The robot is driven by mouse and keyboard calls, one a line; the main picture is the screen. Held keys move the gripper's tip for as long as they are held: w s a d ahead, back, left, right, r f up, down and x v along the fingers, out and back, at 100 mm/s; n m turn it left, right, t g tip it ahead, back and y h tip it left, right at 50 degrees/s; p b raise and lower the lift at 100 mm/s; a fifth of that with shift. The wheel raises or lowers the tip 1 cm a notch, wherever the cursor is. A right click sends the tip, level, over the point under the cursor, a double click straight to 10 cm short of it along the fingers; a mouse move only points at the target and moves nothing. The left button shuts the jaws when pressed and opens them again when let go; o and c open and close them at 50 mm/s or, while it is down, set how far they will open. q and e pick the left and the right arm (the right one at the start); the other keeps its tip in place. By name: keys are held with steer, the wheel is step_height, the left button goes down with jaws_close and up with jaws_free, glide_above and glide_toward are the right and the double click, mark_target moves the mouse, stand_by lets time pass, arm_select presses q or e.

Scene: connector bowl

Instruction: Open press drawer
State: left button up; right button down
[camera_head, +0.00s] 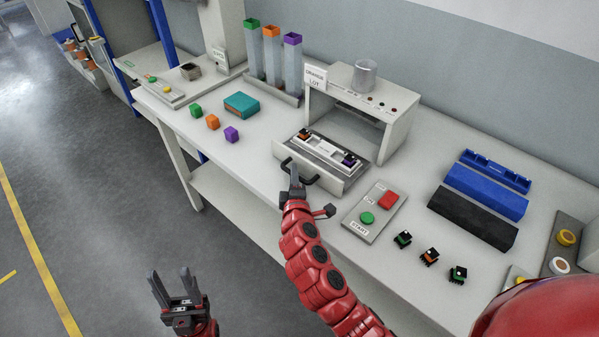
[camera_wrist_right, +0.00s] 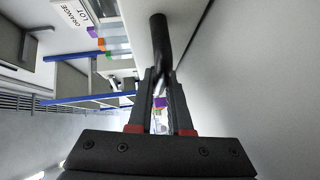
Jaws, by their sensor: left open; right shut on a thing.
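The press (camera_head: 390,104) is a white box housing at the back of the bench. Its drawer (camera_head: 327,184) sticks out in front of the housing, carrying a light fixture plate (camera_head: 327,151) with an orange-and-black piece (camera_head: 304,134) and a purple-and-black piece (camera_head: 349,160). My right gripper (camera_head: 294,176) is shut on the black drawer handle (camera_head: 311,181). In the right wrist view the handle bar (camera_wrist_right: 159,38) runs down between the fingers. My left gripper (camera_head: 174,285) is open and empty, out over the floor in front of the bench.
A button panel (camera_head: 370,212) stands right of the drawer, with several small connectors (camera_head: 429,257) beyond it. Blue and black blocks (camera_head: 472,218) lie at the right. Coloured cubes (camera_head: 213,122) and a teal box (camera_head: 241,104) are left. The bench strip before the drawer is clear.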

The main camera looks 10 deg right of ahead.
stand_by(0.3)
steer(key=c, duration=0.8)
jaws_free()
steer(key=shift+c, duration=0.2)
steer(key=s+b, duration=0.1)
steer(key=s, duration=0.2)
steer(key=s+a+b, duration=0.1)
steer(key=s, duration=0.3)
steer(key=s+r, duration=0.1)
steer(key=s, duration=0.2)
steer(key=shift+s+a+b, duration=0.15)
steer(key=shift+b, duration=0.25)
steer(key=s+r+p, duration=0.1)
steer(key=s+p, duration=0.2)
steer(key=s, duration=0.3)
steer(key=shift+s+a+r, duration=0.2)
steer(key=shift+s+a, duration=0.15)
steer(key=shift+s, duration=0.05)
